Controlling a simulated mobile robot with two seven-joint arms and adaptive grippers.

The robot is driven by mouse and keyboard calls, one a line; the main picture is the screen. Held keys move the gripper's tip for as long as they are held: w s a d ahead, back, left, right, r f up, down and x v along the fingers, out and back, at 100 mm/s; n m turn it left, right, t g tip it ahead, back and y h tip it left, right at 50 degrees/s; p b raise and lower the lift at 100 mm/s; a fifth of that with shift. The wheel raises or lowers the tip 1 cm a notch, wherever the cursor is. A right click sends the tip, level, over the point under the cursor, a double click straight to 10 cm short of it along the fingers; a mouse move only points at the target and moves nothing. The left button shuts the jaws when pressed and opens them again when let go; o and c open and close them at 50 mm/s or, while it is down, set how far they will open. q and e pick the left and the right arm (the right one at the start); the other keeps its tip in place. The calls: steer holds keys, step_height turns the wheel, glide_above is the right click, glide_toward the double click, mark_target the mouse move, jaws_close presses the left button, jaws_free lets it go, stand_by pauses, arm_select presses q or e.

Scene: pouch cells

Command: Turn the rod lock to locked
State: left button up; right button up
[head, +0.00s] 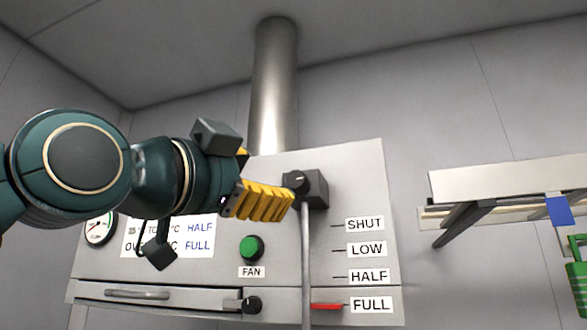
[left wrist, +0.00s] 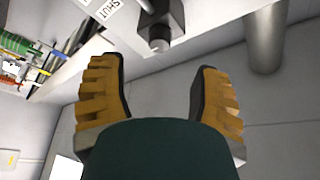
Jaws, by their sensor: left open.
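The rod lock (head: 299,183) is a dark knob on a black block at the top of a thin grey vertical rod (head: 307,260), on the light panel's front. It also shows in the left wrist view (left wrist: 160,38), at the top, between and beyond the fingertips. Whether it is turned to locked I cannot read. My left gripper (head: 286,204) is open, with yellow ribbed fingers close to the lock at its left; in the left wrist view (left wrist: 158,68) nothing is between them. In the head view the fingers overlap the block's left edge. My right gripper is not in view.
The panel (head: 320,215) carries SHUT, LOW, HALF and FULL labels; a red pointer (head: 327,306) is at FULL. A green FAN button (head: 251,247), a gauge (head: 100,229) and a drawer handle (head: 137,294) are nearby. A shelf (head: 510,180) juts out at right.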

mark_target(292, 182)
arm_select(q)
steer(key=p+x, duration=0.3)
steer(key=x, duration=0.2)
steer(key=shift+w+d+r+p, duration=0.1)
steer(key=shift+w+r+p, duration=0.2)
steer(key=shift+p, duration=0.1)
steer(key=shift+f+p+x, duration=0.2)
steer(key=shift+p+x, duration=0.5)
steer(key=shift+x, duration=0.45)
steer(key=shift+d, duration=0.15)
jaws_close()
